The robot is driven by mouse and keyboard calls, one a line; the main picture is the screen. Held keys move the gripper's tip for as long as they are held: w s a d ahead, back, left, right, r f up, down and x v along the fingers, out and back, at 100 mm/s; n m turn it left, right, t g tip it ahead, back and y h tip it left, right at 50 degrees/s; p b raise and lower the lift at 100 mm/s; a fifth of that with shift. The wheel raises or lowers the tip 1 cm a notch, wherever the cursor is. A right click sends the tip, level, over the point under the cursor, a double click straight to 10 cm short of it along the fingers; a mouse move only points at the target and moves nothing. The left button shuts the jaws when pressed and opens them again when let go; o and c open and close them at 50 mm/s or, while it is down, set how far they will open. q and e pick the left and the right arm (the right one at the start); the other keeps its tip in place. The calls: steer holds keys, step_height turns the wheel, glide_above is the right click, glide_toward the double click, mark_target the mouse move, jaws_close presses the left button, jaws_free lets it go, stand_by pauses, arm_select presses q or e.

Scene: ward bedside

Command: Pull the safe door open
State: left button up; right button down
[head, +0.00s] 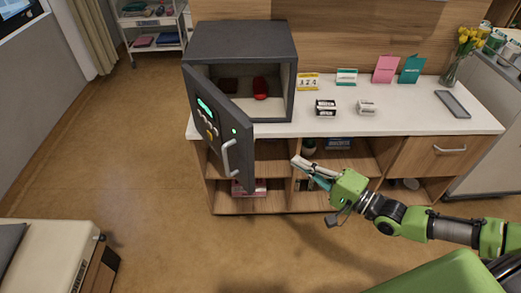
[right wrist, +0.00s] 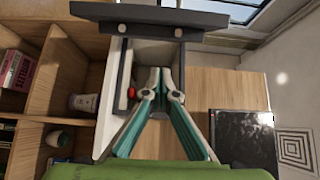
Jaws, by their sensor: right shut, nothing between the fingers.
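The dark grey safe (head: 245,42) stands at the left end of the white counter. Inside are a red item (head: 260,88) and a dark item (head: 229,86). My right gripper (head: 298,163) is shut and empty, to the right of the door and apart from the handle, in front of the counter's shelves. Its closed fingers also show in the right wrist view (right wrist: 158,72). My left gripper is out of view.
A bed (head: 45,255) is at lower left; the floor between is clear.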

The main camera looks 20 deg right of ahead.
steer(key=w+a+p, duration=0.3)
steer(key=w+a, duration=0.4)
steer(key=a, duration=0.2)
steer(key=shift+p, duration=0.3)
steer(key=shift+w+a, duration=0.1)
steer(key=shift+r, duration=0.1)
